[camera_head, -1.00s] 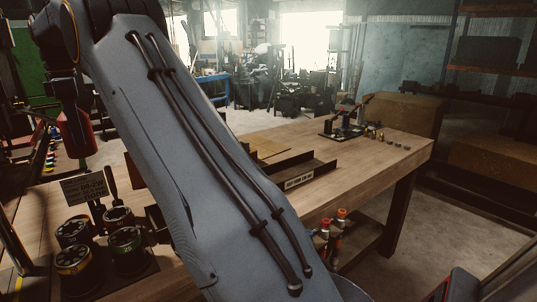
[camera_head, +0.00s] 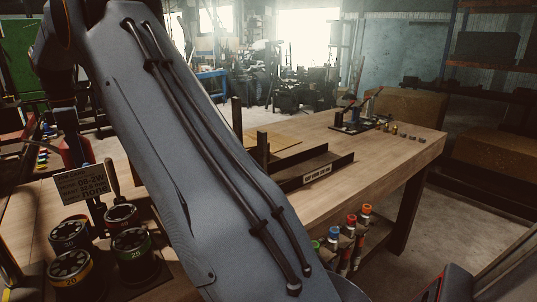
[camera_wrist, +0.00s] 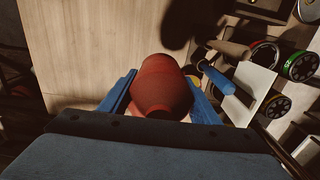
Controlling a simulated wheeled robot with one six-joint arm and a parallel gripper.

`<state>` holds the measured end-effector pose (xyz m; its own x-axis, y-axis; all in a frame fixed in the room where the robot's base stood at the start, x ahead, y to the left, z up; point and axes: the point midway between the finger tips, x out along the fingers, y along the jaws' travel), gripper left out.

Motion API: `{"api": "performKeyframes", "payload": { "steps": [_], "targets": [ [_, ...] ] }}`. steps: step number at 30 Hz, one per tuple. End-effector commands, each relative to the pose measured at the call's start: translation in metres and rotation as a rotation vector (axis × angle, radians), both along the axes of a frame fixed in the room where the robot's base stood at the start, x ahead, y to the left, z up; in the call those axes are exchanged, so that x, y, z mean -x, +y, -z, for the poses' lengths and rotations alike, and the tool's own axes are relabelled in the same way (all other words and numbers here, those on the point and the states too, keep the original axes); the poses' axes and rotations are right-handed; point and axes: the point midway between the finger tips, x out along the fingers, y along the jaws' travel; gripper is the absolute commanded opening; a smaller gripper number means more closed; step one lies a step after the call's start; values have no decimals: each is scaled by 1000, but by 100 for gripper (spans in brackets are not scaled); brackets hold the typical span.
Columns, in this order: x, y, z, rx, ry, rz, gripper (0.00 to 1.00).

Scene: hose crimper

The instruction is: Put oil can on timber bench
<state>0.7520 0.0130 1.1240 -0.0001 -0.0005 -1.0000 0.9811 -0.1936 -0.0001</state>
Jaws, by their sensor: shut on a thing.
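The red oil can (camera_wrist: 162,85) is between the two blue fingers of my gripper (camera_wrist: 160,92) in the wrist view, and the fingers are shut on it. In the head view the red can (camera_head: 74,152) shows at the left, below my wrist, partly hidden by my arm and a label card. The timber bench (camera_head: 372,148) runs from the left foreground to the right. In the wrist view its bare wood (camera_wrist: 85,50) lies below and left of the can. I cannot tell whether the can touches the bench top.
Several round dies (camera_head: 130,245) and a label card (camera_head: 82,185) stand near the can at the front left. A dark tray (camera_head: 318,168) lies mid-bench, with small fittings (camera_head: 405,133) at the far right. Bare wood is free between them.

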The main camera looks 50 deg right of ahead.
Motion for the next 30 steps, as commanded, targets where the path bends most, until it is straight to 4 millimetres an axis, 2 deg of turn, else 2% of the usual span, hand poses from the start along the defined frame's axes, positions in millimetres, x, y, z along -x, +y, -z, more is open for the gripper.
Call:
{"api": "performKeyframes", "payload": {
  "steps": [3, 11, 21, 30],
  "targets": [
    [0, 0, 14, 0, -2, 1, 8],
    [1, -1, 19, 0, -1, 2, 8],
    [2, -1, 67, 0, 0, 2, 8],
    [2, -1, 89, 0, 0, 2, 8]
  ]
}}
